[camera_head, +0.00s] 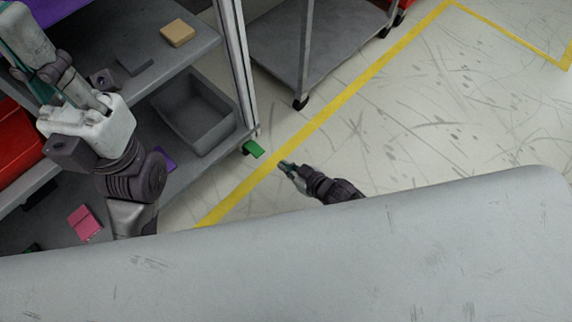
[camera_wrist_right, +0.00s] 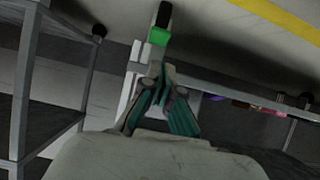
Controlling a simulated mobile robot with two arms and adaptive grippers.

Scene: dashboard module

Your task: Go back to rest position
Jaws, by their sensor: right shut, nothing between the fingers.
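My right gripper (camera_head: 286,166) is low in the middle of the head view, over the floor beside the yellow line. In the right wrist view its fingers (camera_wrist_right: 158,72) meet at the tips, shut with nothing between them. My left arm rises in front of the shelves at the left of the head view. Its gripper (camera_head: 38,88) shows teal parts near the left edge. The arm's own links partly cover it, and I cannot tell whether it is open or shut.
A shelf unit (camera_head: 205,38) with a grey bin (camera_head: 222,122) stands at the left. A green piece (camera_head: 254,149) at its corner is close to my right gripper. A wheeled grey cart (camera_head: 275,50) stands behind. The floor (camera_head: 450,120) at the right is clear.

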